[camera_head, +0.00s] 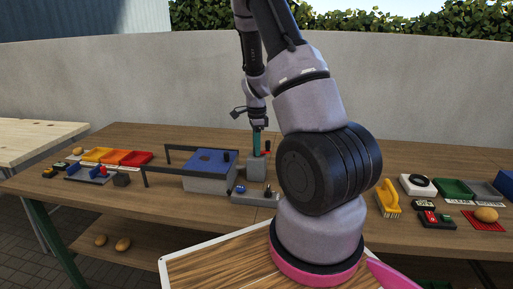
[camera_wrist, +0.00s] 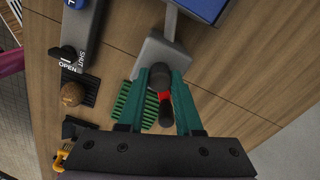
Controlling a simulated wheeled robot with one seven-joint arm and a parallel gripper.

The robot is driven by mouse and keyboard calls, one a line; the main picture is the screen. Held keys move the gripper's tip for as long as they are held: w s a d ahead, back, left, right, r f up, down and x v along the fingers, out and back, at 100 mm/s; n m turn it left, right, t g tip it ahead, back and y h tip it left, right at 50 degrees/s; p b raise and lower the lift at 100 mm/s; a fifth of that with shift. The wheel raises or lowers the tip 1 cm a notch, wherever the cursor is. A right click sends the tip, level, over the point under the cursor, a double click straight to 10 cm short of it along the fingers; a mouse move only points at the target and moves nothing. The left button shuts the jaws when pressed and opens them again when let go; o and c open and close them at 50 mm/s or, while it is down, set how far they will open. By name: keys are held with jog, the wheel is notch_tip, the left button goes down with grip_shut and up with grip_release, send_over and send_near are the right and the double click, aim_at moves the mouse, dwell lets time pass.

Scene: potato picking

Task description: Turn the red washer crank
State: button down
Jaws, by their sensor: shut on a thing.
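The red washer crank (camera_wrist: 164,97) shows in the wrist view as a red band with a dark knob, between the teal fingers of my gripper (camera_wrist: 161,74). My fingers are closed around its upper end, near a grey block (camera_wrist: 153,52). In the head view my gripper (camera_head: 257,150) points down at the grey block (camera_head: 256,170) behind the table's middle. A bit of red crank (camera_head: 267,146) shows just right of the fingers. How far the crank is turned is hard to tell.
The blue-topped grey washer box (camera_head: 209,165) with dark rails stands left of the block. A grey OPEN/SHUT slider (camera_wrist: 82,38), a potato (camera_wrist: 73,94) and a green brush mat (camera_wrist: 136,104) lie nearby. A yellow brush (camera_head: 389,199) and trays (camera_head: 453,187) are at the right.

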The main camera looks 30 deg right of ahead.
jog(key=n, duration=0.5)
jog(key=shift+n, duration=0.3)
jog(key=n, duration=0.5)
jog(key=shift+d, duration=0.1)
jog(key=n, duration=1.1)
jog(key=shift+n, duration=0.4)
jog(key=c, duration=0.6)
grip_release()
notch_tip(320, 180, up, 11)
jog(key=shift+f, duration=0.1)
